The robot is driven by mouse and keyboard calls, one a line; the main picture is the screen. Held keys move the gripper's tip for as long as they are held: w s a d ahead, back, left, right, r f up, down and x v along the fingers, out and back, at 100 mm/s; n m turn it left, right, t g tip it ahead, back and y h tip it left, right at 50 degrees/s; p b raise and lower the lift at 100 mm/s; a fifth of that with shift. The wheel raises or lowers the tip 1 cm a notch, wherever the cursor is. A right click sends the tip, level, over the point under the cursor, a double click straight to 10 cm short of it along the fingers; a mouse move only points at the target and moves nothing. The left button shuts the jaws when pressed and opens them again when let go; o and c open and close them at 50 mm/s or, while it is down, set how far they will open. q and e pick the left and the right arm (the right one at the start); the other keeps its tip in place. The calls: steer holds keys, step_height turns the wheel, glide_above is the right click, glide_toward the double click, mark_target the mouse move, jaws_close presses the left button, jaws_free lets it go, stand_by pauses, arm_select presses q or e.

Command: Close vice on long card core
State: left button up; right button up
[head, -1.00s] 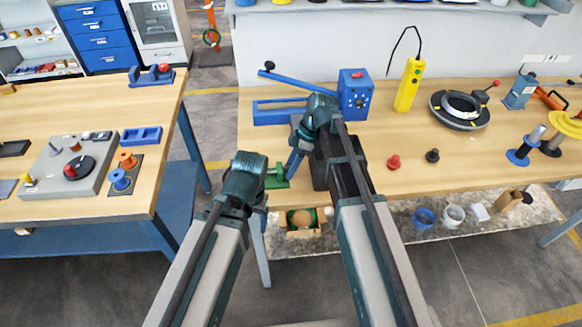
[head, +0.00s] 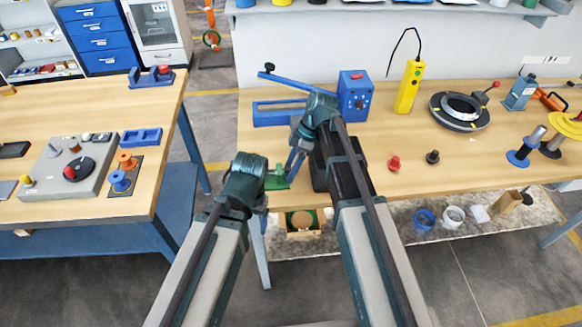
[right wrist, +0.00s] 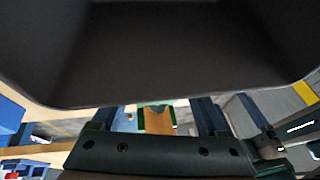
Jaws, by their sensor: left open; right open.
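A green vice (head: 279,181) stands at the front edge of the main bench, partly hidden by my arms. I cannot clearly make out a long card core in the head view. In the right wrist view, a tan piece (right wrist: 158,122) with green around its top shows between my fingers; I cannot tell whether it is the core. My right gripper (head: 291,168) hangs beside the vice. Its fingers are apart in the right wrist view (right wrist: 156,112). My left gripper (head: 262,203) is open at the bench's front edge, left of and below the vice, mostly hidden by its wrist.
A yellow tester (head: 409,86), a round black fixture (head: 437,110) and red and black knobs are to the right. Below the bench is a box (head: 303,235) with green and tan contents. A second bench (head: 100,213) is left.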

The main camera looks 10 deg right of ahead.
steer(key=p+v, duration=1.2)
steer(key=v, duration=0.1)
steer(key=shift+d+r, duration=0.2)
steer(key=shift+r, duration=0.1)
steer(key=shift+w, duration=0.1)
steer(key=s+a+h+p, duration=0.1)
steer(key=s+a+t+h+p, duration=0.1)
steer(key=s+a, duration=0.1)
steer(key=s+a+t+h+p, duration=0.1)
steer(key=a, duration=0.1)
steer(key=shift+s+a+r+n+h, duration=0.2)
steer(key=shift+a+r+n+h, duration=0.1)
steer(key=shift+r+n, duration=0.1)
steer(key=shift+a+r+t+h, duration=0.1)
steer(key=shift+a+t+h, duration=0.3)
steer(key=shift+t, duration=0.2)
steer(key=f+b, duration=0.4)
steer(key=w+f+b, duration=0.1)
steer(key=f+b, duration=0.8)
steer(key=shift+w+f+b, duration=0.35)
